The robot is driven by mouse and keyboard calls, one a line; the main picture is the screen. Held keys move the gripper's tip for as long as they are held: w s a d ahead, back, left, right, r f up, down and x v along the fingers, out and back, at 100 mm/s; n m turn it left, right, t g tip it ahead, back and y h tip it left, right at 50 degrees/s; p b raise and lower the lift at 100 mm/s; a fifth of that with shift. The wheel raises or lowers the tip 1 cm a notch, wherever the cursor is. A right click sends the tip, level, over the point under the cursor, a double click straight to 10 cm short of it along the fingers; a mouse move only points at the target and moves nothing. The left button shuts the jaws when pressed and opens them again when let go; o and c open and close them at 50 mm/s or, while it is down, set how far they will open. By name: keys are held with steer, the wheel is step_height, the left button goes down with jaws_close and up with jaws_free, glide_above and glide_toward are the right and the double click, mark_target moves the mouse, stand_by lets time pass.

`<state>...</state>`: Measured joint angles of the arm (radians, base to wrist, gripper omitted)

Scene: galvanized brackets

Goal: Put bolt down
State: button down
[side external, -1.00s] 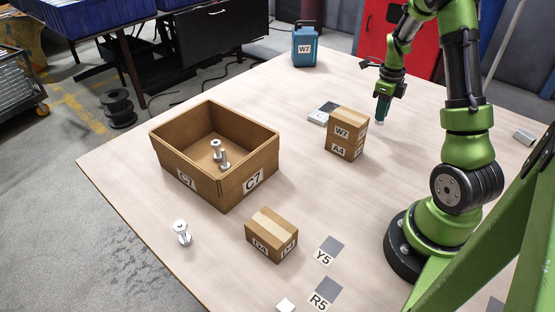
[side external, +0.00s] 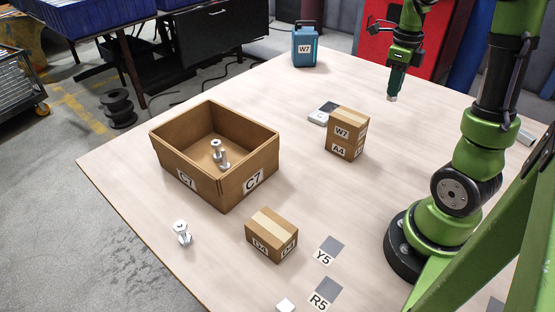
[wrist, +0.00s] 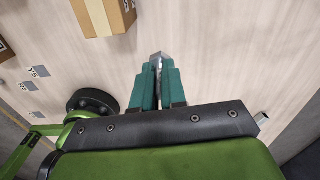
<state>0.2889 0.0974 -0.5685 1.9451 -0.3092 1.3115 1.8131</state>
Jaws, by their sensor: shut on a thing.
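My gripper (side external: 392,97) is over the far right part of the table, to the right of and behind the small W7/A4 carton. Its dark green fingers point down. In the wrist view the fingers are closed around a small grey metal piece, the bolt (wrist: 156,61), which shows at their tips. Most of the bolt is hidden by the fingers. Its tip appears apart from the tabletop, though the exact height is hard to tell. Another silver bolt-like piece (side external: 182,233) stands on the table at the front left. More such pieces (side external: 218,152) stand inside the open C7 box (side external: 202,181).
The W7/A4 carton (side external: 346,134) stands mid-table; a white and dark flat item (side external: 322,114) lies beside it. A taped carton (side external: 271,235) sits nearer the front, beside marked squares Y5 (side external: 331,244) and R5 (side external: 327,290). A blue W7 canister (side external: 305,45) stands at the far edge.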

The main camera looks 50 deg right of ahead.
steer(key=w+a+r+n, duration=0.1)
steer(key=w+a, duration=0.1)
steer(key=w, duration=0.4)
steer(key=w+a+r+n, duration=0.1)
steer(key=w+a+n, duration=0.15)
steer(key=w, duration=0.35)
steer(key=w+a+n, duration=0.1)
steer(key=w+a, duration=0.4)
steer(key=a, duration=0.2)
steer(key=w+a+n, duration=0.2)
steer(key=w+a, duration=0.3)
steer(key=a, duration=0.2)
steer(key=w+a+f+n, duration=0.1)
steer(key=w+a+n, duration=0.1)
steer(key=w+a, duration=0.4)
steer(key=shift+a, duration=0.7)
steer(key=w+a+f+n, duration=0.2)
steer(key=a+n, duration=0.1)
steer(key=a, duration=0.9)
glide_above(209, 170)
steer(key=shift+m, duration=0.25)
step_height(209, 170, down, 10)
steer(key=shift+r, duration=0.1)
steer(key=shift+f, duration=2.35)
